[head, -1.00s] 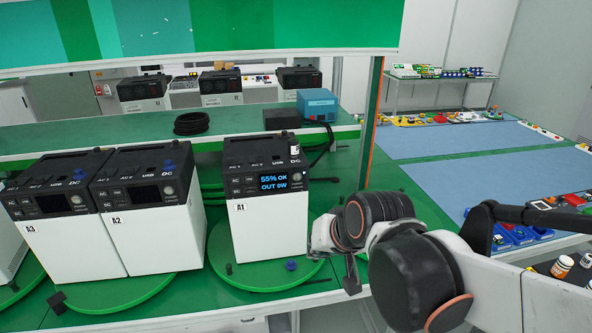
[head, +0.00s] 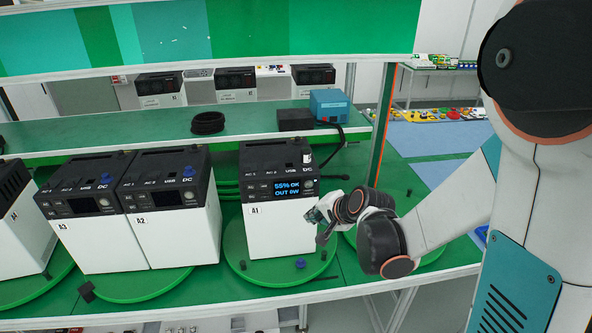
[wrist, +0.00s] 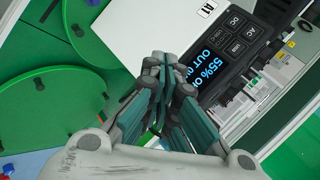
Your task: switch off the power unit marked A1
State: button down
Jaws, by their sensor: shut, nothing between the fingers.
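The power unit marked A1 (head: 282,222) stands upright on a green turntable (head: 237,262). It is a white box with a black top panel. Its lit screen (head: 287,188) reads "55% OK" and "OUT 0W". In the wrist view the same screen (wrist: 207,72) shows tilted, with the labels DC, USB and AC beside it. My gripper (head: 318,218) is shut and empty, close to the right side of A1's front in the head view. In the wrist view my gripper (wrist: 158,62) points towards the panel and hides part of it. I cannot tell whether it touches the unit.
Units A2 (head: 172,238) and A3 (head: 100,243) stand to the left with dark screens. A blue box (head: 327,105), a black adapter (head: 296,120) and a coiled cable (head: 208,123) lie on the shelf behind. A blue knob-like piece (head: 300,264) lies before A1.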

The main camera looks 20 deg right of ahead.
aim_at(309, 185)
jog(key=shift+w+d+f+m+p, duration=0.2)
jog(key=shift+w+f+m+p, duration=0.1)
jog(key=shift+w+m, duration=0.2)
jog(key=w+d, duration=0.1)
jog(key=w, duration=0.7)
jog(key=shift+w+p, duration=0.3)
jog(key=shift+w, duration=0.1)
jog(key=shift+w, duration=0.2)
dwell(1.3)
jog(key=shift+w, duration=0.2)
